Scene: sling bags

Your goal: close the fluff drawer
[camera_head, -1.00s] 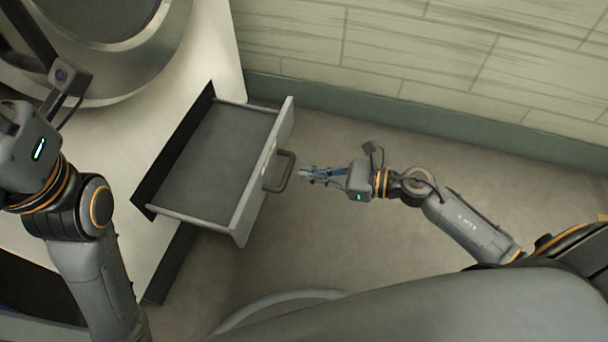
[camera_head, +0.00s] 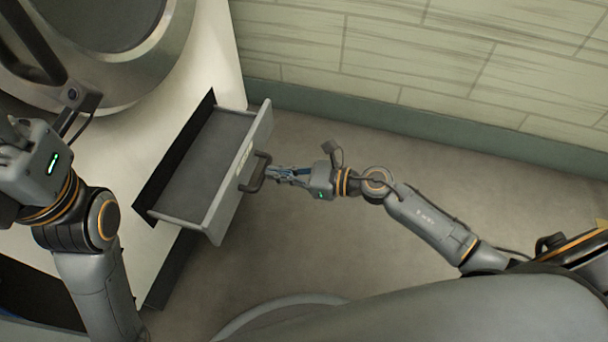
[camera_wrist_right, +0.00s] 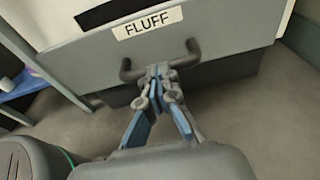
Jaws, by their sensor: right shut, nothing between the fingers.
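The fluff drawer (camera_head: 232,177) is a grey, empty-looking drawer that stands partly out of a white machine. In the right wrist view its front (camera_wrist_right: 215,32) carries a white label reading FLUFF (camera_wrist_right: 147,22). A dark bar handle (camera_head: 256,173) sticks out of the front; it also shows in the right wrist view (camera_wrist_right: 185,62). My right gripper (camera_head: 270,172) is shut and empty, with its fingertips (camera_wrist_right: 160,72) at the handle, seemingly touching it. My left gripper is cut off at the left edge, its fingers out of view; only its wrist shows.
The white machine (camera_head: 110,150) has a large round metal door (camera_head: 165,60) at the upper left. A tiled wall (camera_head: 400,50) runs along the back. The floor (camera_head: 400,150) around my right arm is clear. A blue-topped object (camera_wrist_right: 22,88) shows at the left of the right wrist view.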

